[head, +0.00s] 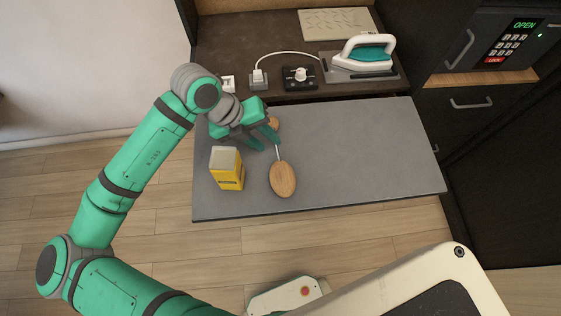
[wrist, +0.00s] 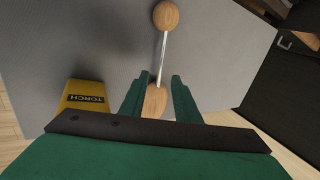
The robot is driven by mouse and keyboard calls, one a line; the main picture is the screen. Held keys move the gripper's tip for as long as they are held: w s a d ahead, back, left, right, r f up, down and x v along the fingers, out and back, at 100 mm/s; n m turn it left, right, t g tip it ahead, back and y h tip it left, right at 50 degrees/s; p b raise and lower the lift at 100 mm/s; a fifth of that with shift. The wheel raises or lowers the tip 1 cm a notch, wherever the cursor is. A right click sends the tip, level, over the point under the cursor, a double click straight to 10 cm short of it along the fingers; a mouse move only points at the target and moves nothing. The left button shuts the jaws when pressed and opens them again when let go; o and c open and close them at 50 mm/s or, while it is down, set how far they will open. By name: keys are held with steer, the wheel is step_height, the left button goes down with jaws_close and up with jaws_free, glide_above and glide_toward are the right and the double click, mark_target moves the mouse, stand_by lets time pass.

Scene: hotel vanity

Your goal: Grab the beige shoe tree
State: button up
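The beige shoe tree lies on the grey board, with a large oval wooden block (head: 283,179), a thin metal rod and a small round wooden knob. In the head view, my gripper (head: 269,145) is in front of the rod and partly hides the knob end. In the wrist view, the knob (wrist: 166,15) is at the top and the rod runs down to the oval block (wrist: 156,101) between the fingers. My gripper (wrist: 159,80) is open, its fingers apart on either side of the block's near end of the rod. The lower block is partly hidden.
A yellow box (head: 228,170) labelled TORCH stands left of the oval block, close to my gripper; it also shows in the wrist view (wrist: 82,96). An iron (head: 363,57), a dial unit (head: 300,77) and a plug (head: 258,78) sit behind. The grey board's right side (head: 370,150) is clear.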

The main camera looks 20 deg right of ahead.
mark_target(277, 148)
steer(key=shift+w+x, duration=0.1)
steer(key=shift+x, duration=1.3)
steer(key=shift+w+x, duration=0.15)
steer(key=shift+x, duration=1.2)
jaws_close()
